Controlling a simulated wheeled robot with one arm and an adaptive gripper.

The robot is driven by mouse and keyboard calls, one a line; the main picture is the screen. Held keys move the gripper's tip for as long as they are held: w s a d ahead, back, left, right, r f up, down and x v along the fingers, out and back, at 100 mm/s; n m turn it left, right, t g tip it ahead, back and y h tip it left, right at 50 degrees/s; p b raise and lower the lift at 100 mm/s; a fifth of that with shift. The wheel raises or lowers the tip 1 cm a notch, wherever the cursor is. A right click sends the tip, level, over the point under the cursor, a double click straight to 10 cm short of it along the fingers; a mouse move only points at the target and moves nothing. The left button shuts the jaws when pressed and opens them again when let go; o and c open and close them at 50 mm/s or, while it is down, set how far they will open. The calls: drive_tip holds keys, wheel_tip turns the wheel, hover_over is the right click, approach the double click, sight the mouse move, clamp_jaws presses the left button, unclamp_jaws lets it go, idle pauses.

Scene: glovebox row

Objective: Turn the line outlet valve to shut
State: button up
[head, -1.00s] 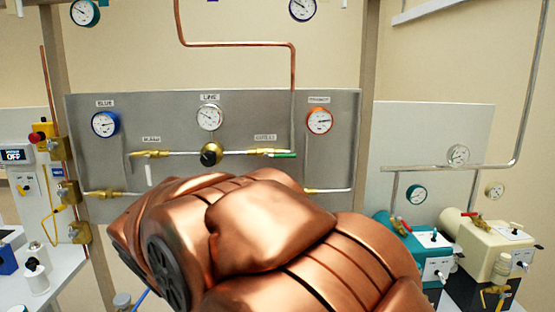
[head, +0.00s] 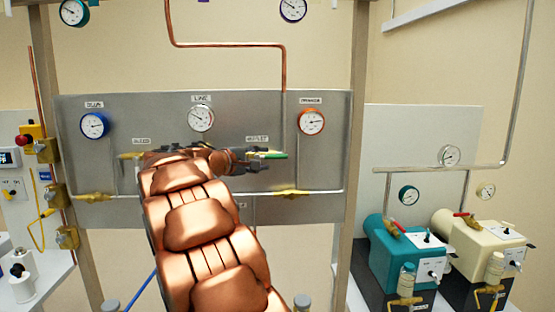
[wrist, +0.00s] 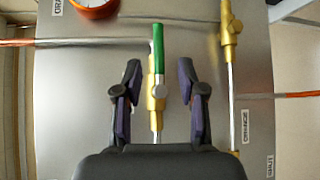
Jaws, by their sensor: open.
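The line outlet valve is brass (wrist: 156,98) with a green lever handle (wrist: 159,50), on a pipe across the grey panel. The handle lies in line with the pipe. In the head view the green handle (head: 274,156) points right, below a small label (head: 257,139). My gripper (wrist: 160,85) is open, with one dark finger on each side of the valve and handle. Gaps show on both sides, so neither finger appears to touch the handle. In the head view my gripper (head: 256,156) is at the panel, and my copper arm hides the middle of the pipe.
The panel (head: 75,150) carries a blue gauge (head: 94,125), a white line gauge (head: 201,118) and an orange gauge (head: 311,122). A brass fitting (head: 291,194) sits on the lower pipe. Teal (head: 398,255) and cream (head: 480,240) pumps stand at the right.

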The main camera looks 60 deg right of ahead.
sight(275, 157)
drive_tip(key=shift+d+r, duration=0.1)
drive_tip(key=shift+d, duration=0.3)
drive_tip(key=shift+s+d+f+p, duration=0.2)
drive_tip(key=shift+d+p, duration=0.1)
drive_tip(key=shift+d, duration=0.85)
drive_tip(key=shift+s+d+f+p, duration=0.15)
drive_tip(key=shift+d+p, duration=0.2)
drive_tip(key=shift+d, duration=0.75)
drive_tip(key=shift+s+d+f+p, duration=0.2)
drive_tip(key=shift+d+p, duration=0.1)
drive_tip(key=shift+d, duration=0.85)
drive_tip(key=shift+c, duration=0.2)
clamp_jaws()
